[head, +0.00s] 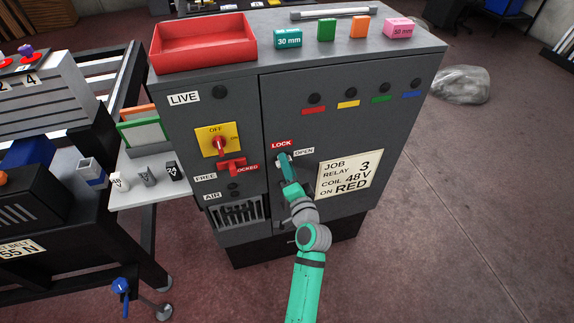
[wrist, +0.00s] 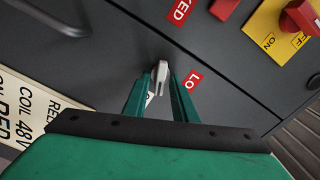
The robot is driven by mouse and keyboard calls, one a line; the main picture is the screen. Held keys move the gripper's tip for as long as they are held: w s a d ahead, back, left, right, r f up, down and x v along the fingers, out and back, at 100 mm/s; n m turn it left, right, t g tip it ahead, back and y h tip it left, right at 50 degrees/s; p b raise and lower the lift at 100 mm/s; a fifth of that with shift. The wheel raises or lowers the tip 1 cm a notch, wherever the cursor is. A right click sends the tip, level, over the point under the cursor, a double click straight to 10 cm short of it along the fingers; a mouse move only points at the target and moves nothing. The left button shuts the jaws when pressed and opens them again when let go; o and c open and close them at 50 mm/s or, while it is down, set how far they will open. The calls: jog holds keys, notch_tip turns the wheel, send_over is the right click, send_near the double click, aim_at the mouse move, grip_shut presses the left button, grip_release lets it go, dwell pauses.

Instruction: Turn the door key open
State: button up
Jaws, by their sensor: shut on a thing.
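The door key (wrist: 161,75) is a small pale grey key in the dark grey cabinet door, between the LOCK and OPEN labels. My green gripper (head: 284,163) reaches it in the head view. In the wrist view my gripper (wrist: 161,92) has its two fingers on either side of the key, shut on it. The red LOCK label (head: 281,144) is above the key and the white OPEN label (head: 304,152) is to its right. In the head view the fingers hide most of the key, so its exact angle is hard to tell.
A red and yellow OFF/ON switch (head: 218,141) and a red latch (head: 232,166) sit left of the door. A job sign (head: 343,175) is on the door to the right. A red tray (head: 203,46) and several coloured blocks stand on top of the cabinet.

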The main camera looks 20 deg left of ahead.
jog(key=shift+m, duration=1.5)
jog(key=shift+d+f, duration=0.1)
jog(key=o, duration=0.7)
jog(key=shift+s, duration=0.1)
jog(key=v, duration=1)
jog(key=shift+s, duration=0.4)
